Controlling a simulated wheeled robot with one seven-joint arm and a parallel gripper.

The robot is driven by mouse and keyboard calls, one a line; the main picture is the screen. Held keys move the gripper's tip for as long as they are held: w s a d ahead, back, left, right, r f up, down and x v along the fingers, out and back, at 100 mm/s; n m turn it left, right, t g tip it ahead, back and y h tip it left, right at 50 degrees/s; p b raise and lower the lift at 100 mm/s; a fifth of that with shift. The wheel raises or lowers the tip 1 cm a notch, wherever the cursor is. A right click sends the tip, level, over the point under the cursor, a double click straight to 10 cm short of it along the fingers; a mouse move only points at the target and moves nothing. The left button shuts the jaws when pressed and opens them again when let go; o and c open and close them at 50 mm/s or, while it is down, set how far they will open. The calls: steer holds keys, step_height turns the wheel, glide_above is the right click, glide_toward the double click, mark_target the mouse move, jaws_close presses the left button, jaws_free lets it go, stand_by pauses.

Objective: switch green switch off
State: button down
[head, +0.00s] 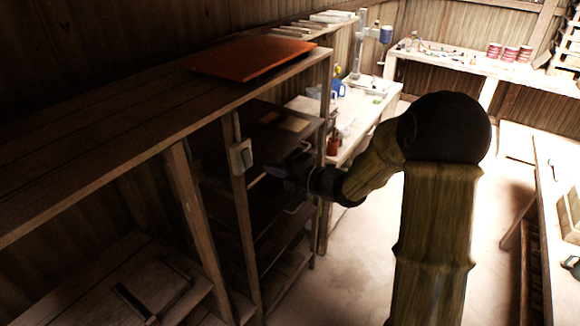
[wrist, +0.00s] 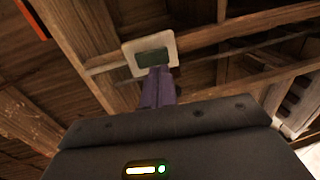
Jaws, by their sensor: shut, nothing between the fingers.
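The green switch (wrist: 152,56) is a dark green rocker set in a pale, squarish plate. In the wrist view it is at the top centre, just beyond my fingertips. In the head view the switch (head: 241,156) is a small pale box on a wooden post of the shelving, its green part hard to make out. My gripper (wrist: 158,72) is shut and empty, its purple fingers pointing at the lower part of the rocker. I cannot tell whether they touch it. In the head view my gripper (head: 272,170) is right of the switch, dark against the shelves.
Wooden shelves (head: 280,190) stand behind and beside my gripper. An orange-red panel (head: 250,58) lies on the top shelf above the switch. A workbench (head: 352,125) with a blue mug and a plant pot stands beyond. Open floor (head: 355,255) lies right of the shelving.

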mark_target(251, 163)
steer(key=p+x, duration=0.2)
steer(key=x, duration=0.2)
steer(key=shift+w+a, duration=0.15)
steer(key=shift+w, duration=0.05)
steer(key=shift+w+a+f, duration=0.1)
steer(key=shift+a+f, duration=0.05)
steer(key=shift+a, duration=0.05)
steer(key=shift+a, duration=0.15)
steer(key=shift+a+f+b, duration=0.1)
steer(key=shift+b, duration=0.25)
steer(key=shift+f+b, duration=0.15)
steer(key=shift+b, duration=0.3)
steer(key=shift+w+d+r, duration=0.1)
steer(key=shift+d+r, duration=0.1)
steer(key=shift+d, duration=0.15)
steer(key=shift+a, duration=0.15)
